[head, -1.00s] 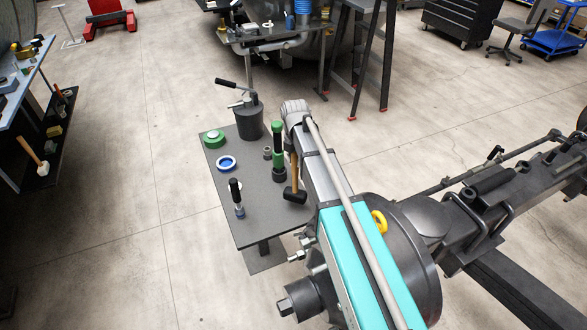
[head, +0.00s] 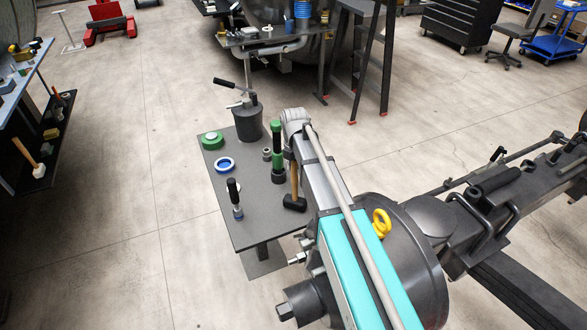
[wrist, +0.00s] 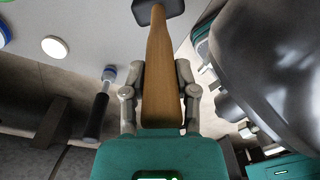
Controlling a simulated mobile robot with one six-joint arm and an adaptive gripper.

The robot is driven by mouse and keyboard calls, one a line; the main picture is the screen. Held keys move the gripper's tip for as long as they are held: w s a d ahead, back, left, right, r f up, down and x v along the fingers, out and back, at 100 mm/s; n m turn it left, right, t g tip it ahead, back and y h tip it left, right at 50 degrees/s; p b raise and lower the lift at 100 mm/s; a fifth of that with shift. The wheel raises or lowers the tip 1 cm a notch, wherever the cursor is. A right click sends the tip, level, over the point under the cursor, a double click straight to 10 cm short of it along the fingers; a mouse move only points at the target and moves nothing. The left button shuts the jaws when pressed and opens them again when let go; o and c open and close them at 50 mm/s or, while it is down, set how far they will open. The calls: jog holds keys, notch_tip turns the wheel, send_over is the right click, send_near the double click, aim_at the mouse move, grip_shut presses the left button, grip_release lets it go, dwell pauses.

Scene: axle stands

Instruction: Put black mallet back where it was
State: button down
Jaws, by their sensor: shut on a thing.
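The black mallet (head: 294,203) has a black head and a wooden handle. It hangs head down at the right edge of the small dark table (head: 250,226); I cannot tell whether the head touches the top. In the wrist view its wooden handle (wrist: 162,42) runs up the middle, with the black head partly cut off by the top edge. My gripper (wrist: 160,82) is shut on the handle, one finger on each side. In the head view my arm hides most of the gripper.
On the table stand a green-and-black tool (head: 277,152), a blue ring (head: 225,164), a green round part (head: 212,141), a black-handled tool (head: 235,198) and a dark canister (head: 247,123). A bulky dark metal assembly (head: 480,215) fills the right. Floor left of the table is clear.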

jog(key=shift+f, duration=0.15)
jog(key=shift+c, duration=1.9)
grip_release()
jog(key=shift+r, duration=0.25)
jog(key=r+p, duration=1.2)
jog(key=shift+w, duration=0.25)
jog(key=shift+f, duration=0.1)
